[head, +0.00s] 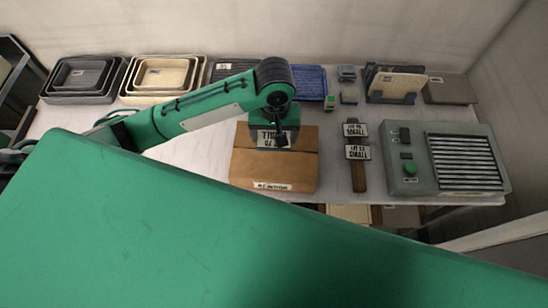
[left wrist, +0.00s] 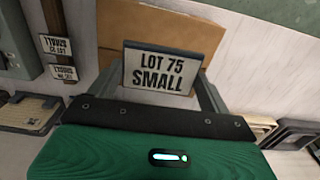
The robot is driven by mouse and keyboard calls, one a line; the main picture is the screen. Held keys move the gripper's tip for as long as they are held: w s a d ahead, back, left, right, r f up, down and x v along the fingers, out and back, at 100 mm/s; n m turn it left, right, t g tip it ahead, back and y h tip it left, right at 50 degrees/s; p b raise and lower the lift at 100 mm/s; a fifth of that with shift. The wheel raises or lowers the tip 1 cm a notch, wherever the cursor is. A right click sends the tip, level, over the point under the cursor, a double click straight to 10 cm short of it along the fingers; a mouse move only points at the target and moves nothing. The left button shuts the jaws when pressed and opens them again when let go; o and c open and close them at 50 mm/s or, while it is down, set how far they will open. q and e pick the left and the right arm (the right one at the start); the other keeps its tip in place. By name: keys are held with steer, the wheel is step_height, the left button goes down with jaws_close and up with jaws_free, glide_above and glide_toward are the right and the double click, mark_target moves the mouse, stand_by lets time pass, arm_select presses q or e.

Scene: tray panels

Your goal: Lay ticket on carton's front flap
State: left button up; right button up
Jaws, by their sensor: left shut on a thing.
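The brown carton (head: 240,165) stands on the table's front middle, with a white label low on its near side. A seam crosses it; I cannot tell where the front flap begins. My left gripper (head: 279,142) is over the carton's far half, shut on a white ticket (head: 268,139). The left wrist view shows the ticket (left wrist: 160,70) upright between the fingers, reading "LOT 75 SMALL", with the carton (left wrist: 185,30) behind it. I cannot tell whether the ticket touches the carton. My right gripper is not in view.
A wooden strip (head: 358,177) with two more tickets lies right of the carton. A grey machine (head: 412,140) with a green button stands farther right. Nested trays (head: 85,75), a blue mat (head: 312,80) and a rack (head: 395,85) line the back. Table left of the carton is clear.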

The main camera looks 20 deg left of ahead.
mark_target(274, 164)
arm_select(q)
step_height(274, 164, down, 14)
steer(key=p, duration=0.2)
steer(key=shift+p, duration=0.35)
steer(key=shift+f, duration=0.1)
